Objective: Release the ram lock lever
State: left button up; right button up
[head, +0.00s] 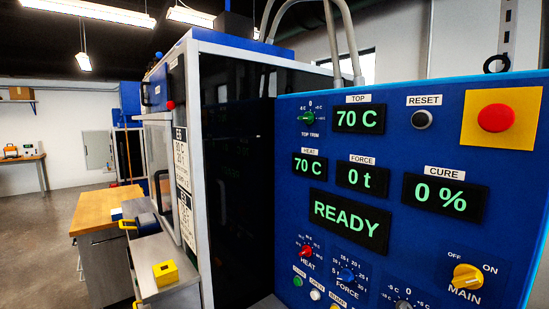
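I cannot make out the ram lock lever with certainty in the head view. A small red knob (170,105) sits on the blue upper part of the machine (155,90), at the left of the tall dark panel; I cannot tell whether it belongs to a lever. The blue control panel (290,140) fills the right side. Its displays show 70 C for top and heat, 0 t force, 0 % cure and READY (349,222). The yellow main switch (467,277) is at the lower right. Neither of my grippers is in view.
A red emergency button (495,118) is on the panel's upper right. A steel side shelf (150,250) holds a yellow block (165,272) and a yellow-and-dark tool (128,224). A wooden-topped bench (100,207) stands behind it. Open floor (45,240) lies at the left.

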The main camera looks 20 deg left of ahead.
aim_at(170, 105)
jog(key=u, duration=1.35)
jog(key=j, duration=0.8)
jog(key=z, duration=0.05)
